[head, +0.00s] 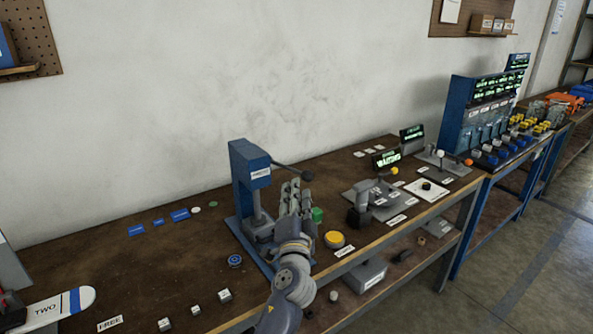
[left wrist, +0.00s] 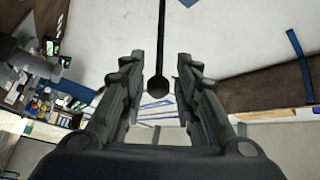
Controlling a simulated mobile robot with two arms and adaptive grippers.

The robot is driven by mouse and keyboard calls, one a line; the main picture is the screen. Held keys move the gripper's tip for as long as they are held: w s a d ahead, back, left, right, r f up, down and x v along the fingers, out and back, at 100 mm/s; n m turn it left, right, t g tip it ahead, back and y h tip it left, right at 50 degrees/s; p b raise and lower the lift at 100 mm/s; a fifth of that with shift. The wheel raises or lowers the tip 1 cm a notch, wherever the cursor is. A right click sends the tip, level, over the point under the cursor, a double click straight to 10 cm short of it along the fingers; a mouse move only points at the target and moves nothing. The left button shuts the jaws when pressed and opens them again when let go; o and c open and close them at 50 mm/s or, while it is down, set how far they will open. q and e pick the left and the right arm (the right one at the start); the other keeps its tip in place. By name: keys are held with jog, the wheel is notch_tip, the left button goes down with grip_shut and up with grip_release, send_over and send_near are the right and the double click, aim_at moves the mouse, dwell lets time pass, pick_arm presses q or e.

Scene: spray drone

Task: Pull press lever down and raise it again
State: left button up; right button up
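The blue arbor press (head: 250,172) stands on the bench against the wall. Its lever (head: 287,169) is a thin dark rod that sticks out to the right from the press head and ends in a black ball knob (head: 306,176). My left gripper (head: 293,187) is just below the lever, fingers pointing up. In the left wrist view my left gripper (left wrist: 159,65) is open, and the lever knob (left wrist: 158,87) appears in the gap with space on both sides. Whether the knob is fully between the fingers in depth is unclear. My right gripper is not in view.
Right of the press are a green block (head: 317,215), a yellow button (head: 334,239) and a dark grey device (head: 359,205). Small metal blocks (head: 224,296) and a blue disc (head: 235,261) lie in front and left. The bench's left middle is largely clear.

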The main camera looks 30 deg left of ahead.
aim_at(296, 172)
pick_arm(q)
jog(key=p+x, duration=0.1)
jog(key=x, duration=0.8)
jog(key=shift+p, duration=0.3)
grip_shut()
